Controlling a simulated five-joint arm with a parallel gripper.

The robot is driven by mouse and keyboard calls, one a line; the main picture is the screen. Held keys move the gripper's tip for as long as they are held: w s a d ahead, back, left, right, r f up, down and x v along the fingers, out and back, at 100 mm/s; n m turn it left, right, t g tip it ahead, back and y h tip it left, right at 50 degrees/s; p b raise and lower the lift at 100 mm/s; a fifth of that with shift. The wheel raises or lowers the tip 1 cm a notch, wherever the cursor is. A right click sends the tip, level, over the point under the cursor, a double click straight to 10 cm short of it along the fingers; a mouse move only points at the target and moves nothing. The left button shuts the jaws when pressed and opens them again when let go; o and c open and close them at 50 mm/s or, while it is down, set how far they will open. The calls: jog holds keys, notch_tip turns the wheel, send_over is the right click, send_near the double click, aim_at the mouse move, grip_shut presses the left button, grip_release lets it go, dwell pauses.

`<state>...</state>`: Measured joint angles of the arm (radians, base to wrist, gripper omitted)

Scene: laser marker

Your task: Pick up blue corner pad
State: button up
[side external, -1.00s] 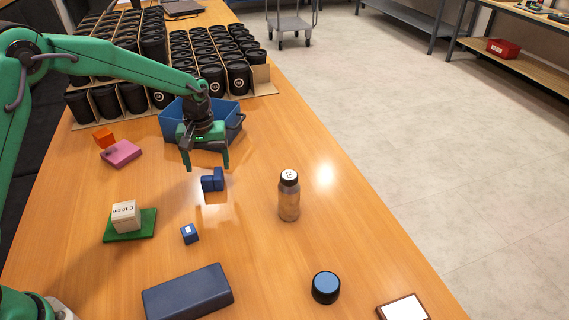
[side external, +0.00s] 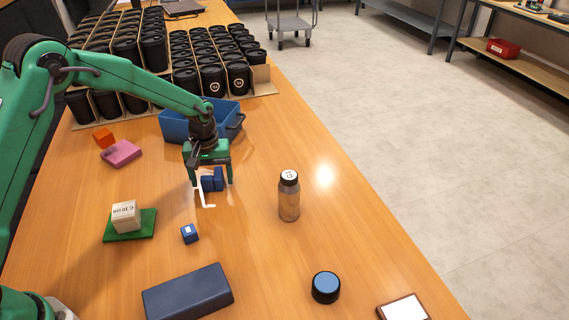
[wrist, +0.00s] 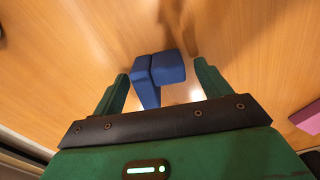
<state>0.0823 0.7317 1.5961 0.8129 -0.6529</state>
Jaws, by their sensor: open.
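The blue corner pad (side external: 213,180) is a small L-shaped blue block on the wooden table. In the wrist view the blue corner pad (wrist: 156,75) lies between and a little beyond my two green fingertips. My gripper (side external: 210,186) is open and low over the table, with a finger on either side of the pad in the side view. In the wrist view my gripper (wrist: 160,80) shows clear gaps between the pad and both fingers. I cannot tell how far the fingertips are above the table.
A blue bin (side external: 175,128) stands just behind my gripper. A bottle (side external: 289,198) stands to the right.

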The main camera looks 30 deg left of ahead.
aim_at(212, 176)
dwell(0.3)
jog(key=c, duration=1)
jog(key=shift+r, duration=0.2)
jog(key=shift+c, duration=0.2)
jog(key=shift+r, duration=0.55)
jog(key=r, duration=0.3)
jog(key=shift+s+d+r, duration=0.1)
jog(key=shift+s+d, duration=0.1)
jog(key=shift+d, duration=0.15)
jog(key=s+d+r, duration=0.6)
jog(key=d, duration=0.2)
jog(key=shift+s+d+r, duration=0.2)
jog(key=shift+d, duration=0.2)
